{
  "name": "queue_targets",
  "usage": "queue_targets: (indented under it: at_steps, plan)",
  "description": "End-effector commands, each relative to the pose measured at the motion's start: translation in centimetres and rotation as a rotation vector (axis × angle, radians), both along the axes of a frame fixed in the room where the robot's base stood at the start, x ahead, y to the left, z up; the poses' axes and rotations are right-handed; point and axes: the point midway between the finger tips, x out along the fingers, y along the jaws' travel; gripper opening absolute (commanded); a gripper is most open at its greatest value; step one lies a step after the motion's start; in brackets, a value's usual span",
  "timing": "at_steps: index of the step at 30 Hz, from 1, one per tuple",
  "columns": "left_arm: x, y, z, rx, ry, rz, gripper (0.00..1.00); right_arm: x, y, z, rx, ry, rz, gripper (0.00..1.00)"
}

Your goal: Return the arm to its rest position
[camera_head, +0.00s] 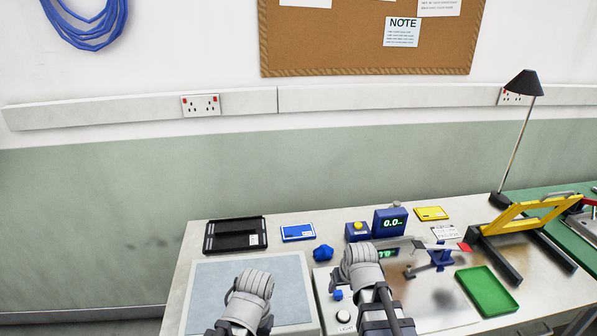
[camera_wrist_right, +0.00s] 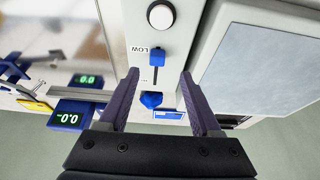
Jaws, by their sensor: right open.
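My right arm (camera_head: 362,268) reaches in over the table beside the light-grey control panel in the head view. Its wrist hides its fingertips there. In the right wrist view my right gripper (camera_wrist_right: 160,82) is open, with two dark fingers apart and nothing held. A faceted blue piece (camera_head: 323,253) lies on the table behind the panel; it also shows in the gap between the fingers in the right wrist view (camera_wrist_right: 151,99), apart from them. My left arm (camera_head: 250,290) is over the blue-grey pad at the front left; its fingers are hidden.
A black tray (camera_head: 235,247), blue card (camera_head: 298,232), blue display box (camera_head: 390,222) and yellow card (camera_head: 432,213) stand at the back. A green tray (camera_head: 487,304), yellow-framed stand (camera_head: 520,212) and black lamp (camera_head: 524,83) are on the right. The panel has a white knob (camera_wrist_right: 161,15) and blue slider (camera_wrist_right: 157,57).

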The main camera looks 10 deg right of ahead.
Motion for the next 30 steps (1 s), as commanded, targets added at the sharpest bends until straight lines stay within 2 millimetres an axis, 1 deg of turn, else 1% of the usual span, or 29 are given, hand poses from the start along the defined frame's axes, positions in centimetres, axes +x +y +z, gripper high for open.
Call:
queue_targets:
  at_steps: [2,5,6,9,12,15,18,30]
  plan:
    - [0.0,0.0,-0.1,0.0,0.0,0.0,0.5,-1.2,1.9,-0.4,-0.007,0.04,0.033,0.65]
    - [0.0,0.0,-0.2,0.0,0.0,0.0,0.5,-4.0,5.4,-1.1,-0.031,0.13,0.099,0.65]
    - [0.0,0.0,-0.2,0.0,0.0,0.0,0.5,-5.3,6.8,-1.3,-0.044,0.169,0.126,0.65]
    - [0.0,0.0,-0.3,0.0,0.0,0.0,0.5,-8.5,9.6,-1.7,-0.084,0.263,0.186,0.65]
    - [0.0,0.0,-0.4,0.0,0.0,0.0,0.5,-11.2,11.4,-1.9,-0.124,0.335,0.227,0.65]
    - [0.0,0.0,-0.4,0.0,0.0,0.0,0.5,-13.0,12.4,-1.9,-0.153,0.384,0.255,0.65]
    - [0.0,0.0,-0.4,0.0,0.0,0.0,0.5,-13.9,12.9,-1.8,-0.171,0.409,0.266,0.65]
    - [0.0,0.0,-0.4,0.0,0.0,0.0,0.5,-14.0,12.9,-1.8,-0.173,0.415,0.267,0.65]
